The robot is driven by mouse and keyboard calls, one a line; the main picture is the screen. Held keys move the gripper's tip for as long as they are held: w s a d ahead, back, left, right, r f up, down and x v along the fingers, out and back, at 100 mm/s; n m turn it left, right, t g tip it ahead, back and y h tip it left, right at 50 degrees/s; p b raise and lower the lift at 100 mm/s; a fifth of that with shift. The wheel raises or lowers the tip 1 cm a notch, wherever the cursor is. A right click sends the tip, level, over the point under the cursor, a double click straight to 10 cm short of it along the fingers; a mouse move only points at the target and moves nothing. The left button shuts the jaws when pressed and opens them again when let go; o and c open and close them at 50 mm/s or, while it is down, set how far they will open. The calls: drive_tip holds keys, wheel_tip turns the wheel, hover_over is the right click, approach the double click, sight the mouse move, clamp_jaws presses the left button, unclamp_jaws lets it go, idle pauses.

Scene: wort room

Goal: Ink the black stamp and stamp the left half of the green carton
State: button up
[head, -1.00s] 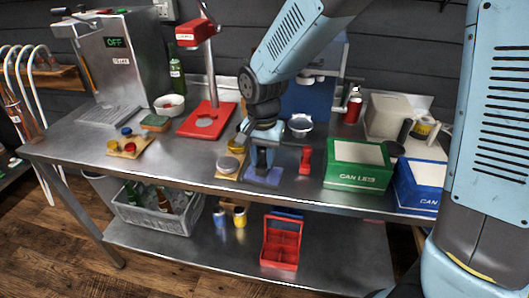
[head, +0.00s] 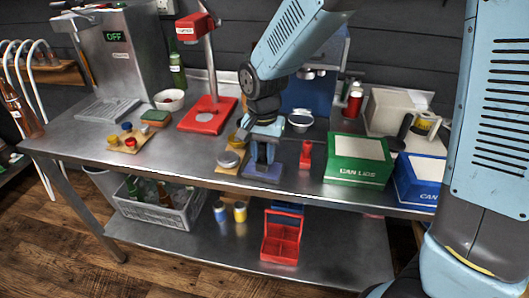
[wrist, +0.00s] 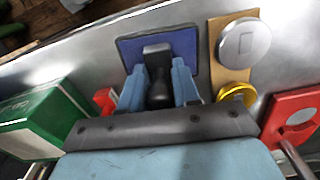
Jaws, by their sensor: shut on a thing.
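My gripper (head: 262,160) is shut on the black stamp (wrist: 158,62), which stands upright between the fingers in the wrist view. The stamp is over the dark blue ink pad (wrist: 185,44), near its middle; I cannot tell whether its face touches the pad. In the head view the ink pad (head: 262,175) lies at the table's front edge, under my fingers, which hide most of the stamp. The green carton (head: 355,171) with a pale top stands to the right of my gripper. It also shows at the lower left in the wrist view (wrist: 50,115).
A small red stamp-like object (head: 305,156) stands between pad and carton. A wooden board (head: 228,168) with a round silver tin and a yellow one is just left of my gripper. A blue carton (head: 418,185) is right of the green one. A red stand (head: 207,118) is behind left.

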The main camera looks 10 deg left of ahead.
drive_tip(key=shift+f, duration=0.45)
idle(1.3)
drive_tip(key=shift+r, duration=3.55)
